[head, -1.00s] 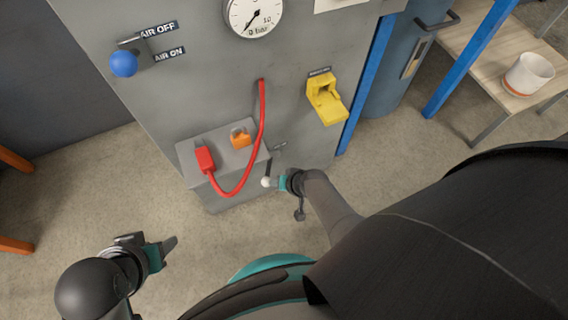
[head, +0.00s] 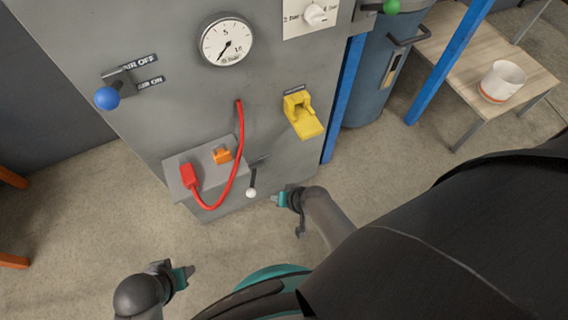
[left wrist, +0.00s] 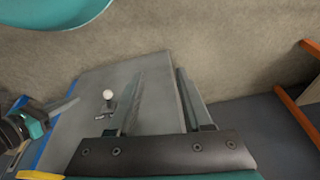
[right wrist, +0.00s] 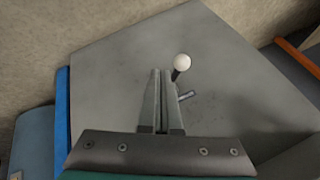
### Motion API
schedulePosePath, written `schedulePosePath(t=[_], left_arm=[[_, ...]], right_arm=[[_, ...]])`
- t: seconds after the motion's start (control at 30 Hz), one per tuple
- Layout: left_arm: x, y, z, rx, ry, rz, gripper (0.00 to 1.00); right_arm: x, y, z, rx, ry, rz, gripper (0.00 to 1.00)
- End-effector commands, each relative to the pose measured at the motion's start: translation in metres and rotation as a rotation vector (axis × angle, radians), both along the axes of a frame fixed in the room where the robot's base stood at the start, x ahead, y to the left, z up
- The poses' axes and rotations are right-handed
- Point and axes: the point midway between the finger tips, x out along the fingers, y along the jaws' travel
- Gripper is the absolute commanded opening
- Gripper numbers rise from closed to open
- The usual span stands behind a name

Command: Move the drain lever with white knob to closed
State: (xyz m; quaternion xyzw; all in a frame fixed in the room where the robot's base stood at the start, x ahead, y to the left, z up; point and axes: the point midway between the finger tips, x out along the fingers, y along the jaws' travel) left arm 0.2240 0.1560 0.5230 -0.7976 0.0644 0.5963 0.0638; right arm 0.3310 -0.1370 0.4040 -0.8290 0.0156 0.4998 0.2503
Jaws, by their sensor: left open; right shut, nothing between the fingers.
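The drain lever's white knob (head: 251,193) is low on the grey cabinet front, on a short dark lever that hangs down from its pivot. In the right wrist view the knob (right wrist: 182,62) stands just beyond and right of my right fingertips, with a gap between. My right gripper (head: 275,199) is shut and empty, to the right of the knob. The knob also shows in the left wrist view (left wrist: 108,94). My left gripper (head: 190,271) is open and empty, low over the floor at the left, away from the lever.
A grey box with a red plug (head: 188,175) and looping red cable sits left of the lever. A yellow handle (head: 303,115), a blue-knobbed lever (head: 107,98) and a gauge (head: 227,41) are higher on the cabinet. The floor in front is clear.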

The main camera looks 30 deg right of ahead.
Motion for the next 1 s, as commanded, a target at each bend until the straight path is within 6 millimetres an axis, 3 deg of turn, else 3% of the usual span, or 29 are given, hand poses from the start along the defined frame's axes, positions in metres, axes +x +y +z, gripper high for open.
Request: schedulePosePath(t=[0.6, 1.0], left_arm=[[-0.033, 0.011, -0.060, 0.021, 0.074, -0.004, 0.50], [-0.040, 0.018, -0.077, 0.027, 0.072, -0.007, 0.50]], right_arm=[[-0.025, -0.003, 0.038, 0.001, 0.001, 0.001, 0.00], [-0.031, -0.004, 0.046, 0.001, 0.001, 0.001, 0.00]])
